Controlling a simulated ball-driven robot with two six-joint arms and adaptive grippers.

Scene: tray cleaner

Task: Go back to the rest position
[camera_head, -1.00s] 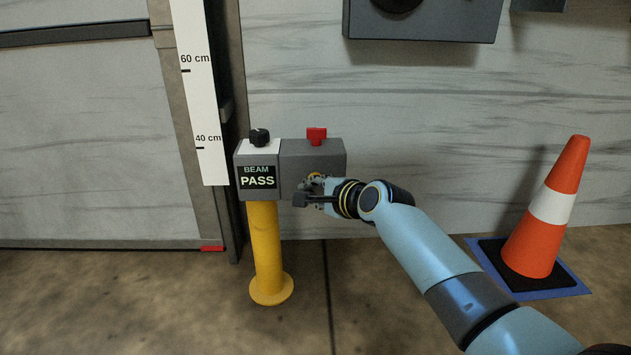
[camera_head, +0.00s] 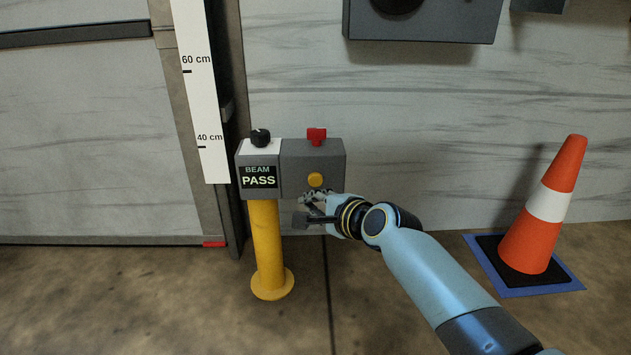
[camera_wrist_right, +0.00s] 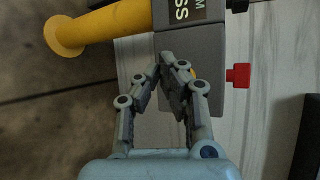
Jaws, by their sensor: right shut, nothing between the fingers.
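My right gripper (camera_head: 308,208) is shut and empty, just below and in front of the grey control box (camera_head: 297,158) on the yellow post (camera_head: 266,245). In the right wrist view its fingertips (camera_wrist_right: 166,63) meet in front of the grey box (camera_wrist_right: 200,50). In the head view, the yellow button (camera_head: 315,180) on the box face shows clear above the gripper. The box's display (camera_head: 258,177) reads BEAM PASS. A red knob (camera_head: 316,136) and a black knob (camera_head: 260,137) are on top. My left gripper is not in view.
An orange and white cone (camera_head: 545,215) stands on a blue-edged mat at the right. A height ruler (camera_head: 200,90) hangs by the door frame at the left. A grey wall unit (camera_head: 423,22) is above. The floor between post and cone is open, apart from my arm.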

